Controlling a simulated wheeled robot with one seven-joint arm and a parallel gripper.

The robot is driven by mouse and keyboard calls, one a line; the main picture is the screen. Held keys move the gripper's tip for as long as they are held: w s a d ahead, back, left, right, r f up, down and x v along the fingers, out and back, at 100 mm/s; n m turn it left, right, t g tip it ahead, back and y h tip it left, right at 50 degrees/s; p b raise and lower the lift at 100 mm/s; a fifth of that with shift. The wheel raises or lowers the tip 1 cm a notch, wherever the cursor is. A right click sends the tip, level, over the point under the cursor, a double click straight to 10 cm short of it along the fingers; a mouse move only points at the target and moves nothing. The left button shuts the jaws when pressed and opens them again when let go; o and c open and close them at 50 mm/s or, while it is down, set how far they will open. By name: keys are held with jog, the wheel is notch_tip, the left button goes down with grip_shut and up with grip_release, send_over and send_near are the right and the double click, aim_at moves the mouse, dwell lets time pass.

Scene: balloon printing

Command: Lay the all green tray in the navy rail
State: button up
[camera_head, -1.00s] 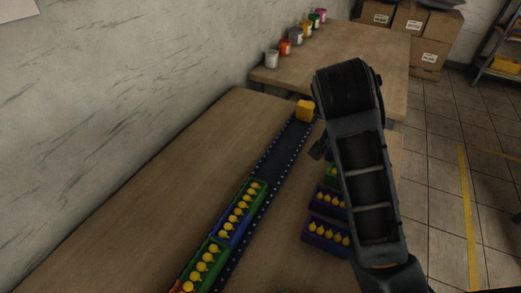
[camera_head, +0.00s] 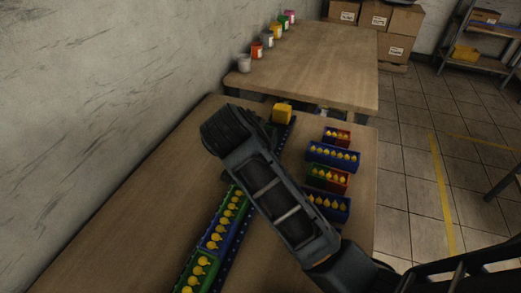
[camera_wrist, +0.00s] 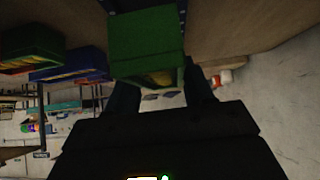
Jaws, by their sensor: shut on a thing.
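My gripper (camera_wrist: 160,80) is shut on a green tray (camera_wrist: 146,36), which shows between the fingers in the wrist view with something yellow inside. In the head view my arm covers most of the gripper and tray; a bit of green shows beside the arm near the rail's far part. The navy rail (camera_head: 245,226) runs from the lower left to a yellow block (camera_head: 282,113). A tray with green and blue parts (camera_head: 225,222) and a green tray (camera_head: 198,273), both with yellow balloon-shaped pieces, sit in its near part. I cannot tell whether the held tray touches the rail.
Right of the rail stand a red tray (camera_head: 338,136), a blue tray (camera_head: 334,155), a red and green tray (camera_head: 335,180) and another blue tray (camera_head: 334,208). Paint pots (camera_head: 256,50) line a second table (camera_head: 320,60). The left wood is clear beside the wall.

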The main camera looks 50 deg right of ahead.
jog(key=shift+f, duration=1.95)
jog(key=shift+f, duration=0.1)
jog(key=o, duration=1.1)
jog(key=shift+o, duration=0.2)
jog(key=v, duration=1.2)
